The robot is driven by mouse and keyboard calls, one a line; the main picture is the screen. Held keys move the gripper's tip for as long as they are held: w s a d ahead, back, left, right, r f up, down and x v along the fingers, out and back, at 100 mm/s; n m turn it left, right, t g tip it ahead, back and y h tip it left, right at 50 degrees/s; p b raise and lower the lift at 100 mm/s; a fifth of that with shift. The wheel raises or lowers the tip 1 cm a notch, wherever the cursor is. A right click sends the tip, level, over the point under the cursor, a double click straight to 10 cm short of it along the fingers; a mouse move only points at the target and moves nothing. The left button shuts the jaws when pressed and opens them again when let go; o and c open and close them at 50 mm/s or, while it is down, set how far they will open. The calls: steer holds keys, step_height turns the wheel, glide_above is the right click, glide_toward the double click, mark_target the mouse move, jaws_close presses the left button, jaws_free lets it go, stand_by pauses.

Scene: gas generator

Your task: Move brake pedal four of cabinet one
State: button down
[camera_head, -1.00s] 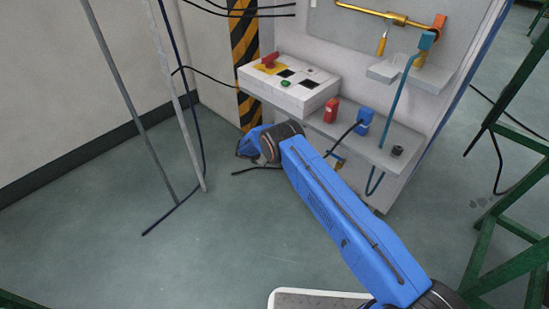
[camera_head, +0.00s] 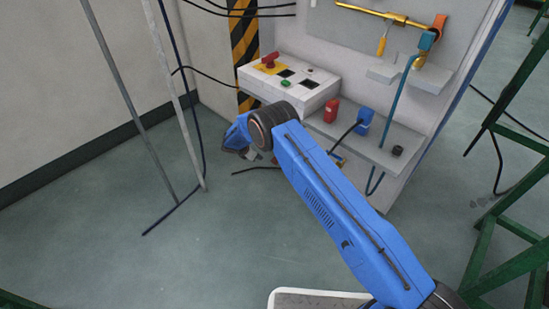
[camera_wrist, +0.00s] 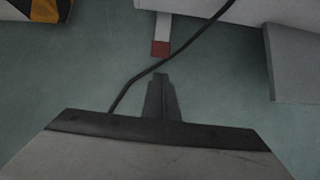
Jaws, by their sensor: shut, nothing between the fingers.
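My gripper (camera_wrist: 160,82) shows in the wrist view with its dark fingers shut together and empty, pointing toward the cabinet base. Just beyond the fingertips a pale bar with a red end (camera_wrist: 161,48) sticks out from under the cabinet; it looks like a brake pedal, but I cannot tell its number. A gap shows between fingertips and red end. In the head view the cabinet (camera_head: 300,45) stands at the back. My blue wrist is low in front of its left side, and my fingertips are not clear there. My arm hides part of the cabinet's foot.
A black cable (camera_wrist: 135,80) crosses close to my fingertips. The cabinet's shelf (camera_head: 375,148) holds a red item (camera_head: 331,110) and a blue item (camera_head: 364,121). A control box (camera_head: 288,85) sits above my wrist.

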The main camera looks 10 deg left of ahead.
steer(key=v, duration=0.6)
steer(key=shift+f, duration=0.1)
steer(key=shift+s+a, duration=0.1)
